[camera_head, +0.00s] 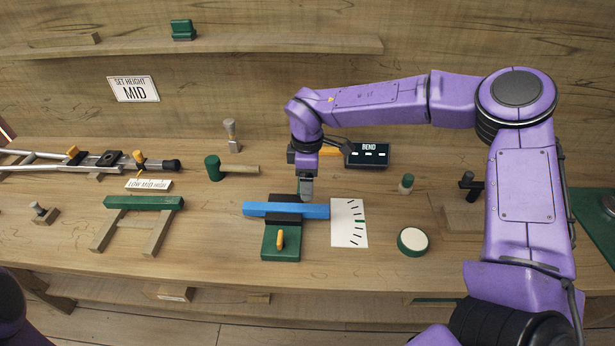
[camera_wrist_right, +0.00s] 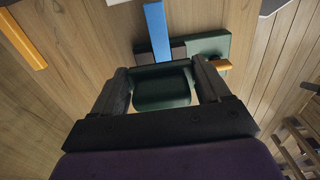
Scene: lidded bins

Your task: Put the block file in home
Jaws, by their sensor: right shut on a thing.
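My right gripper (camera_head: 307,196) is above the back of the blue bar, pointing down. In the wrist view the right gripper (camera_wrist_right: 165,78) is shut on a dark green block (camera_wrist_right: 162,92), with a finger on each side. I cannot tell for sure that this block is the block file; in the head view the gripper hides most of it. The blue bar (camera_head: 257,209) lies across a green vise (camera_head: 280,248) with an orange handle. No place marked home can be read. Another green block (camera_head: 182,30) sits on the upper shelf. My left gripper is not in view.
A white angle card (camera_head: 349,225) and a round white-topped pad (camera_head: 412,241) lie right of the vise. The BEND display (camera_head: 368,155) and a green-headed mallet (camera_head: 213,168) stand behind. A green-topped trestle (camera_head: 144,203) is left. Bench between trestle and vise is clear.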

